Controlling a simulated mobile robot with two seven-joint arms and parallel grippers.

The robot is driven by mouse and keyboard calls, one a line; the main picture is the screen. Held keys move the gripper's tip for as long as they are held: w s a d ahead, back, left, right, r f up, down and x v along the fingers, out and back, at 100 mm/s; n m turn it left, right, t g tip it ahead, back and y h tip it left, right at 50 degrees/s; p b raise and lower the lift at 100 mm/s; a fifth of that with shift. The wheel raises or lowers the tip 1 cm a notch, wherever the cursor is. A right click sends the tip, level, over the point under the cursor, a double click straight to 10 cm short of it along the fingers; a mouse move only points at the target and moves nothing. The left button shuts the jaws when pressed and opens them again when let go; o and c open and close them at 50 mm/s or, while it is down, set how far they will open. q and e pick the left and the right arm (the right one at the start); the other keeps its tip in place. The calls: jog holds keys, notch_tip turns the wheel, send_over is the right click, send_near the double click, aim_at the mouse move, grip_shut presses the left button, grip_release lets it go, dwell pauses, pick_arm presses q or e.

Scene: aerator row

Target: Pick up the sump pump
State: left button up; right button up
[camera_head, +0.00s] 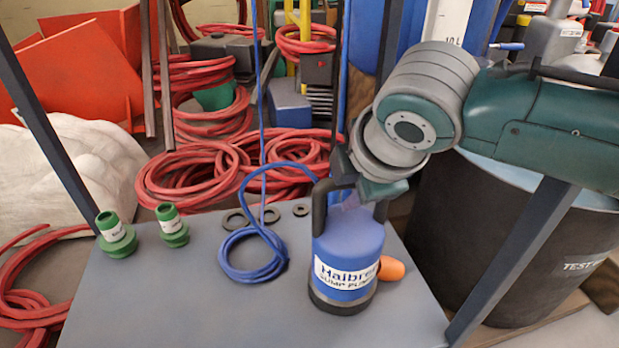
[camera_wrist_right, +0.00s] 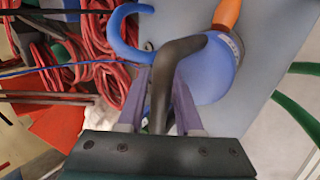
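The sump pump (camera_head: 347,250) is a blue cylinder with a dark base, a white label and a black handle (camera_head: 319,205). It stands upright on the grey table in the head view. My right gripper (camera_head: 349,198) comes down over its top from the right. In the right wrist view the purple fingers of this gripper (camera_wrist_right: 160,88) lie on either side of the black handle (camera_wrist_right: 166,85), with a gap showing on the left side. The pump's blue body (camera_wrist_right: 208,72) lies just beyond. My left gripper is not in view.
On the grey table (camera_head: 190,300) are a coiled blue cable (camera_head: 252,272), two green fittings (camera_head: 117,238) (camera_head: 173,230), several dark rings (camera_head: 234,220) and an orange float (camera_head: 391,269) against the pump. A black tub (camera_head: 480,250) stands right. Dark posts rise at the table's corners.

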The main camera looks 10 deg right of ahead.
grip_shut()
dwell(1.1)
jog(key=shift+r, duration=0.1)
